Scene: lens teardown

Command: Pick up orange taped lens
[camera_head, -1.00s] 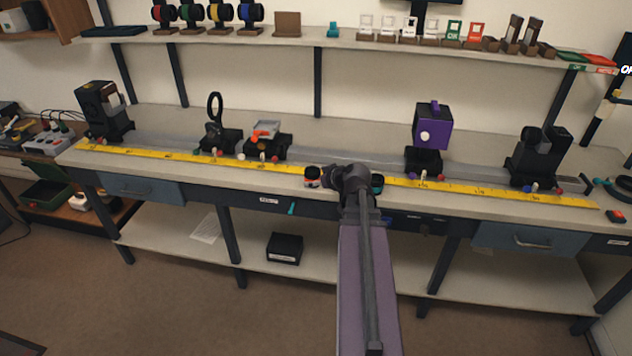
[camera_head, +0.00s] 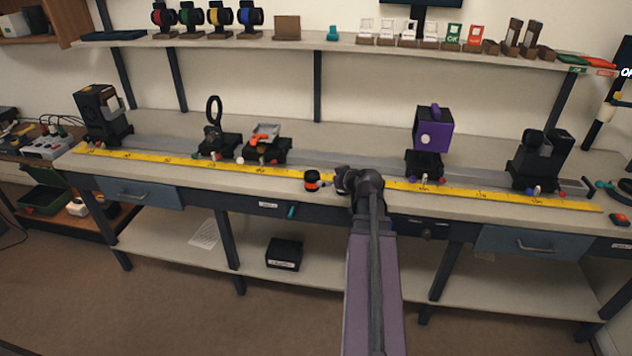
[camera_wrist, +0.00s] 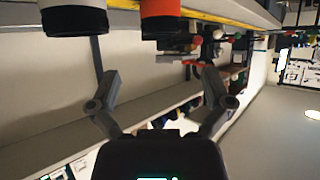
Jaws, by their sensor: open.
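The orange taped lens (camera_head: 312,182) is a short black cylinder with an orange band. It stands upright at the bench's front edge, just left of my arm in the head view. In the wrist view an orange cylinder with a black rim (camera_wrist: 160,8) is cut off by the top edge, and a black cylinder with a pale band (camera_wrist: 75,18) is beside it on the left. My gripper (camera_wrist: 160,75) is open, with nothing between its fingers. The cylinders appear beyond the fingertips, apart from them.
A yellow ruler strip (camera_head: 275,172) runs along the bench (camera_head: 340,140). Behind it stand a purple box mount (camera_head: 433,130), a ring holder (camera_head: 214,112) and an orange-topped mount (camera_head: 266,135). A shelf (camera_head: 330,42) with small items is above. The bench front left of the lens is clear.

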